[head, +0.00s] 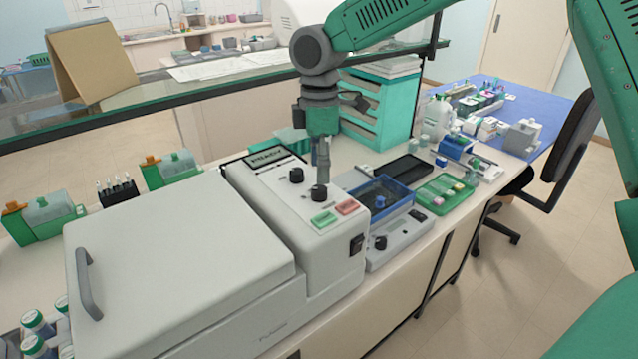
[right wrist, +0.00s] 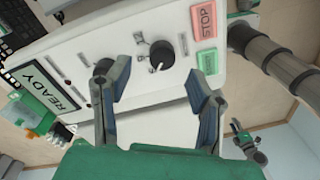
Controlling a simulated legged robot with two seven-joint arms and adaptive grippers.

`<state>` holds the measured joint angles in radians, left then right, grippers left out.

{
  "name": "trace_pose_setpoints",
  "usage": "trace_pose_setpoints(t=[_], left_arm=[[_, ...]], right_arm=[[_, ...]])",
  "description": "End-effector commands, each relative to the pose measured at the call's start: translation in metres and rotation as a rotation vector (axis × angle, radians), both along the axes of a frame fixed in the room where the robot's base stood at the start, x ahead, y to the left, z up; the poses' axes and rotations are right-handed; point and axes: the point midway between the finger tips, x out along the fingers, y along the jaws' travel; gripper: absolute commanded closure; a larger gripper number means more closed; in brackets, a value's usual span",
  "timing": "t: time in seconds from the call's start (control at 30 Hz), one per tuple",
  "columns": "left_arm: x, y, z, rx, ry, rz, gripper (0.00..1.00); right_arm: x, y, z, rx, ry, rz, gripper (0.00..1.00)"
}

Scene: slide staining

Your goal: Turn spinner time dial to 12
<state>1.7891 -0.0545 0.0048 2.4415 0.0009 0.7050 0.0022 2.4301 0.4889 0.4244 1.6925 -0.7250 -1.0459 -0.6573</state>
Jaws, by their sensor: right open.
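The white spinner (head: 190,255) stands on the bench with its lid down. Its sloped panel has two black dials, a rear one (head: 296,176) and a front one (head: 319,192). I cannot read which is the time dial. My right gripper (head: 322,178) points down just above the front dial. In the right wrist view, the front dial (right wrist: 162,52) shows between the spread, empty fingers (right wrist: 158,70), apart from both. The rear dial (right wrist: 104,68) is partly hidden by the left finger. My left gripper does not show.
Near the front dial are a green button (head: 323,219) and a red STOP button (head: 346,207). The display (right wrist: 43,86) reads READY. A blue-rimmed tray (head: 378,196) stands right of the spinner. A glass shelf (head: 150,100) runs behind the arm.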

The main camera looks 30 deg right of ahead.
Motion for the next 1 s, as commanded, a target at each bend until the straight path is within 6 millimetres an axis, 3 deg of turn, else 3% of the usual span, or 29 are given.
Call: trace_pose_setpoints(t=[0.1,0.3,0.67,0.73,0.8,0.83,1.0], left_arm=[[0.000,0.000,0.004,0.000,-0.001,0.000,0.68],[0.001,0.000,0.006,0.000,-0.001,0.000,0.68],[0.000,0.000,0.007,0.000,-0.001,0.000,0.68],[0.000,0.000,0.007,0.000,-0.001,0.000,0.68],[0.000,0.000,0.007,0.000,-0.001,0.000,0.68],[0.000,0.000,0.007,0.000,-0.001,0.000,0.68],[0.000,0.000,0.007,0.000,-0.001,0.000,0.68]], right_arm=[[-0.002,0.001,-0.022,0.000,0.002,0.001,0.51],[-0.004,0.004,-0.043,-0.002,-0.001,0.000,0.51],[-0.003,0.001,-0.050,0.000,-0.002,-0.001,0.51],[-0.003,0.001,-0.050,0.000,-0.002,-0.001,0.69],[-0.003,0.001,-0.050,0.000,-0.002,-0.001,0.93],[-0.003,0.001,-0.050,0.000,-0.003,-0.001,1.00],[-0.003,0.000,-0.049,-0.002,-0.004,-0.002,1.00]])
